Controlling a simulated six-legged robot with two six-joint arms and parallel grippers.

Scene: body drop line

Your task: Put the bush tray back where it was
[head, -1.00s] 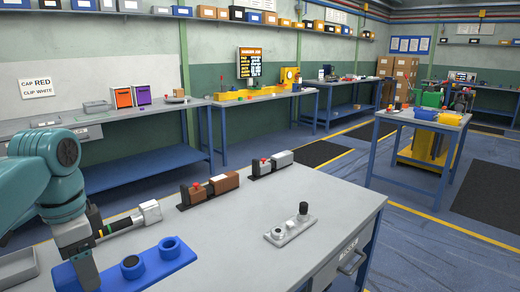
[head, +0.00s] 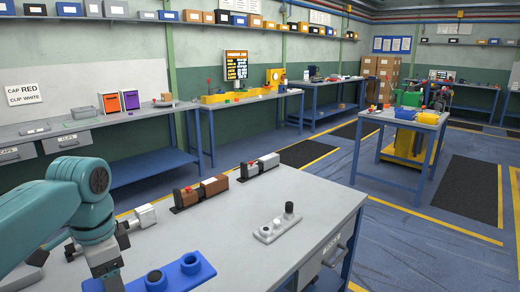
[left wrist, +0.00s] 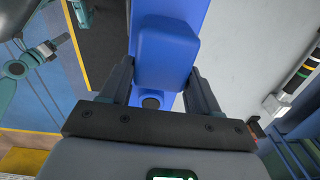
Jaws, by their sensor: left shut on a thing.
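The blue bush tray (head: 174,273) is at the bottom of the head view, with two round blue bushes on it, each with a dark or hollow centre. My left gripper (head: 110,280) is at the tray's left end; its fingertips are cut off or hidden there. In the left wrist view the gripper (left wrist: 161,72) has its two dark fingers on either side of a raised blue block (left wrist: 166,50) of the tray, shut on it. I cannot tell whether the tray touches the bench. My right gripper is not in view.
The grey bench (head: 330,200) has clear room at its middle and right. A grey fixture with black knob (head: 277,226), brown block (head: 213,186), grey block (head: 268,161) and a banded black shaft with silver end (head: 143,216) stand on it. Floor shows beyond its edge.

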